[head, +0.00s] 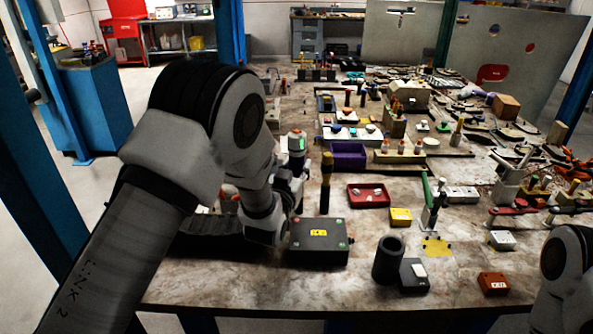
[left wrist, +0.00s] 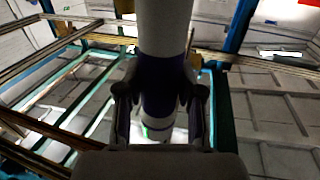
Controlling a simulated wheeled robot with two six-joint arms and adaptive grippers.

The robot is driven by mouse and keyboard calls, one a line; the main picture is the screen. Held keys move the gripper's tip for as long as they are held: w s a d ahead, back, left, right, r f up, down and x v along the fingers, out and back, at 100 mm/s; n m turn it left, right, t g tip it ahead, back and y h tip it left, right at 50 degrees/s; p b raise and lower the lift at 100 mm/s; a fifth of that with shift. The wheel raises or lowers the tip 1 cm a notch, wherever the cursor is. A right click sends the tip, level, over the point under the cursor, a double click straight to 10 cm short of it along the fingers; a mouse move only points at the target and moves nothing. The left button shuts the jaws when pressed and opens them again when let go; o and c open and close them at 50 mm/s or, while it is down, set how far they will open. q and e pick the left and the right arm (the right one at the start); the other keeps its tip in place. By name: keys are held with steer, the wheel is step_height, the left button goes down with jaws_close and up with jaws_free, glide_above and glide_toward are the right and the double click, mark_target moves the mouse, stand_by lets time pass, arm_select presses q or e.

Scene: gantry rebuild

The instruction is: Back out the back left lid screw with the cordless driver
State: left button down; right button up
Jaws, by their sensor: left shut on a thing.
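The cordless driver (head: 296,142), a pale upright cylinder with a green patch, rises above my left gripper (head: 291,190). In the left wrist view the fingers of my left gripper (left wrist: 160,100) are shut around the driver's body (left wrist: 163,60), pale with a dark blue band. A dark grey lidded box (head: 318,256) with a yellow label sits on the bench just below and right of the gripper. Small screw spots show at its lid corners. The back left corner is close to my gripper, and I cannot tell whether the driver's tip touches a screw. My right gripper is out of view.
A dark upright tool with a yellowish top (head: 326,185) stands behind the box. A black cylinder (head: 388,260) and a dark block (head: 414,277) stand to its right. A red tray (head: 368,204) and purple bin (head: 348,165) lie farther back. The front bench edge is mostly clear.

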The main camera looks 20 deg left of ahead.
arm_select(q)
steer(key=shift+r, duration=0.45)
